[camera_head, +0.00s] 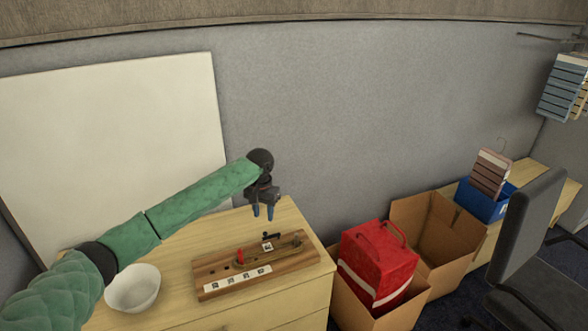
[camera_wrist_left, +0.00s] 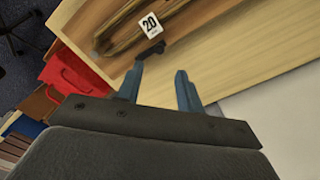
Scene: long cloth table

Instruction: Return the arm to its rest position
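My left arm (camera_head: 190,202), in a green sleeve, reaches in from the left over the wooden table (camera_head: 220,230). My left gripper (camera_head: 263,212) points down above the back of a wooden board (camera_head: 215,270). In the left wrist view my left gripper (camera_wrist_left: 160,72) has its two blue fingers apart with nothing between them. A small black piece (camera_wrist_left: 152,51) shows just beyond the fingertips, beside a white tag marked 20 (camera_wrist_left: 149,24). My right gripper is in neither view.
A white bowl (camera_head: 133,290) stands on the table below my forearm. The board carries a row of white labels (camera_head: 237,279) and a small red piece (camera_head: 240,257). Right of the table are a red bag (camera_head: 378,262), cardboard boxes (camera_head: 440,235) and an office chair (camera_head: 535,240).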

